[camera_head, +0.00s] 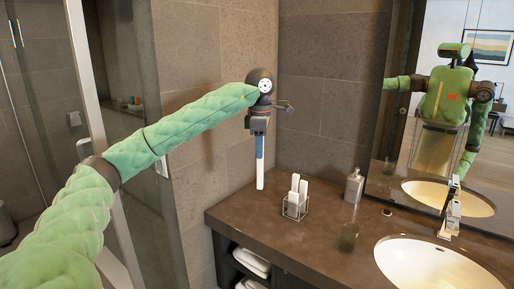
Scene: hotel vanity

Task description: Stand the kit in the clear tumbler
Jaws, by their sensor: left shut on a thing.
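My left gripper (259,128) points down and is shut on a slim white-and-blue kit (260,167). The kit hangs upright in the air, left of and above the counter items, touching nothing below. A small see-through tumbler (348,238) stands on the brown counter near the sink, to the right of and lower in the picture than the kit. It looks empty, but its inside is hard to make out. My right gripper does not show directly.
A small holder (293,212) with white upright packets (299,188) stands on the counter (262,212), between the kit and the tumbler. A soap bottle (354,187) stands behind. The sink (425,268), faucet (451,215) and mirror (400,130) are at right. Counter around the tumbler is bare.

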